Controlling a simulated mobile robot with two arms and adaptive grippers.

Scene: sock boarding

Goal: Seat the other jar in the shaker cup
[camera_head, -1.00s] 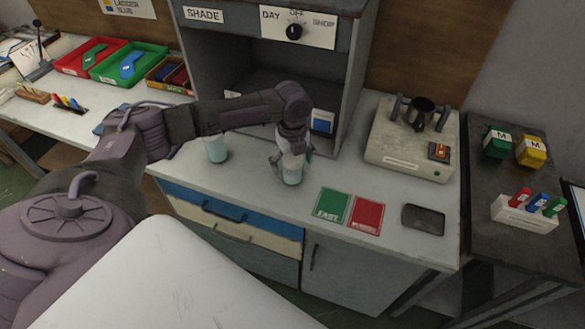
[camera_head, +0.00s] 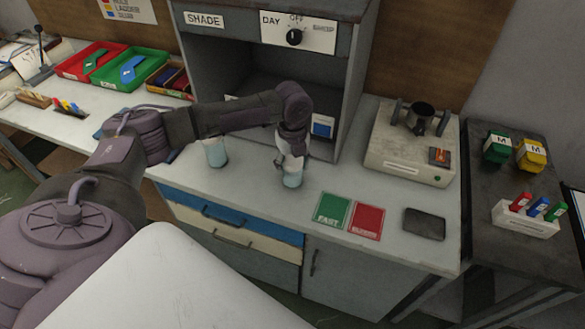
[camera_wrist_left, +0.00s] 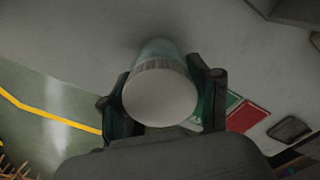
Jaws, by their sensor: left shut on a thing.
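My left gripper (camera_head: 291,160) is shut on a jar (camera_head: 292,177) with a white lid and pale blue contents. The jar is upright on, or just above, the bench; I cannot tell which. In the left wrist view its round white lid (camera_wrist_left: 160,95) sits between the two fingers (camera_wrist_left: 161,100). The shaker (camera_head: 415,145) is a beige machine at the back right with a dark cup (camera_head: 421,112) on top, which looks empty. My right gripper is not in view.
A green card (camera_head: 332,209) and a red card (camera_head: 367,220) lie right of the held jar, with a dark pad (camera_head: 424,223) beyond. The shade booth (camera_head: 345,95) stands behind. A side table (camera_head: 480,200) holds green and yellow blocks and a marker rack.

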